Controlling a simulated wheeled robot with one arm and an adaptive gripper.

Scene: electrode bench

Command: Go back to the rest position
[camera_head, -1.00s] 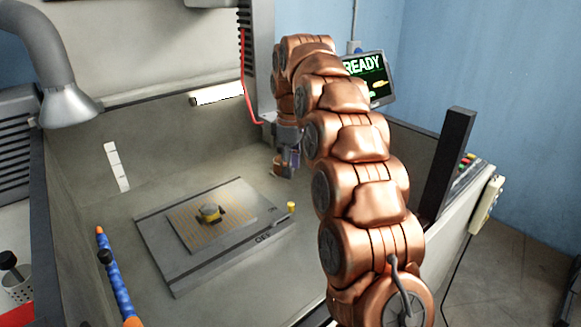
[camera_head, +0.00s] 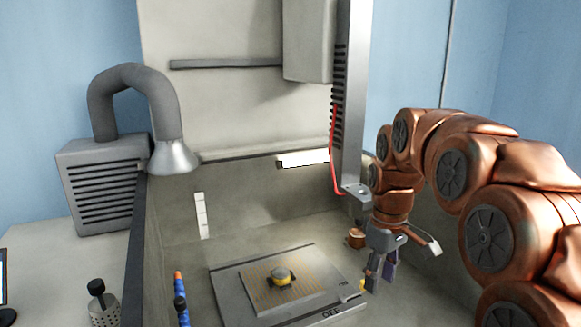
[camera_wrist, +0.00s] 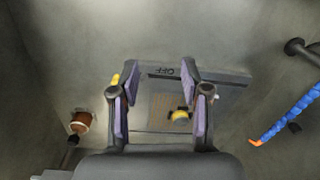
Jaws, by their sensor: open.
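My gripper (camera_head: 379,272) hangs to the right of the grey plate (camera_head: 232,280) in the head view, above the floor of the bench tank. Its two purple-padded fingers are apart and hold nothing. In the wrist view my gripper (camera_wrist: 158,103) frames part of the plate (camera_wrist: 233,96) between and beyond its fingers. A small yellow and black part (camera_head: 281,276) sits on the plate's patterned middle. It also shows in the wrist view (camera_wrist: 180,116), close to one finger in the picture. My copper-coloured arm reaches in from the right.
A copper-coloured round piece (camera_head: 356,238) lies behind my gripper. A blue segmented hose (camera_head: 181,300) with an orange tip stands left of the plate. A vertical column (camera_head: 352,100) with a red cable rises close behind my arm. A grey fume duct (camera_head: 135,85) stands at left.

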